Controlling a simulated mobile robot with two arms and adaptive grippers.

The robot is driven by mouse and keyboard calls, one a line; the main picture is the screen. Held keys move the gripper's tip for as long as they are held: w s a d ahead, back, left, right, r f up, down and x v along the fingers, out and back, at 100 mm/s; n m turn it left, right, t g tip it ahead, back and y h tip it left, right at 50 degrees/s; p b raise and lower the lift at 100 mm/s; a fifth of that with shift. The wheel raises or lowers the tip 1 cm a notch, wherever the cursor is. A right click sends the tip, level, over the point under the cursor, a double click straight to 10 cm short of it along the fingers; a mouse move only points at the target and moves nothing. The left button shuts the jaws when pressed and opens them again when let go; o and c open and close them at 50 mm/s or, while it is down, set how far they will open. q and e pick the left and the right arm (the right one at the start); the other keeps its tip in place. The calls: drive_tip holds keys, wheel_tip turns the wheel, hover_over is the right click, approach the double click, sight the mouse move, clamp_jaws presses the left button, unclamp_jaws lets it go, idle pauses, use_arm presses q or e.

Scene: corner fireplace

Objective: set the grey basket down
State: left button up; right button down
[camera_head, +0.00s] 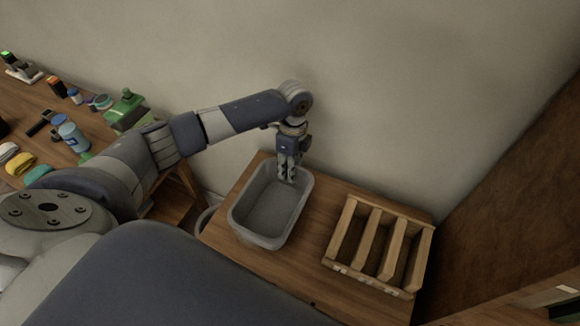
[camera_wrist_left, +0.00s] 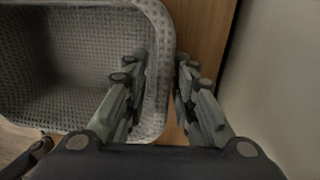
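The grey basket (camera_head: 270,211) is an open-topped tub that appears to rest upright on the small wooden table (camera_head: 300,272), and it looks empty. My left gripper (camera_head: 287,176) points down at the basket's far rim. In the left wrist view the gripper (camera_wrist_left: 162,75) straddles the basket (camera_wrist_left: 75,70) wall, one finger inside and one outside. A narrow gap shows between the outer finger and the rim, so the fingers look open around it. The basket's underside is hidden. My right gripper is not in view.
A slatted wooden crate (camera_head: 378,246) stands on the same table, right of the basket, with a strip of bare tabletop between. The wall (camera_head: 400,100) is close behind. A side table (camera_head: 100,128) at left holds bottles and several small items.

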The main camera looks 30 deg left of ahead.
use_arm(q)
wheel_tip(320, 180, up, 12)
drive_tip(key=w+b, duration=0.1)
drive_tip(key=b, duration=0.1)
drive_tip(key=shift+r, duration=0.15)
idle(0.4)
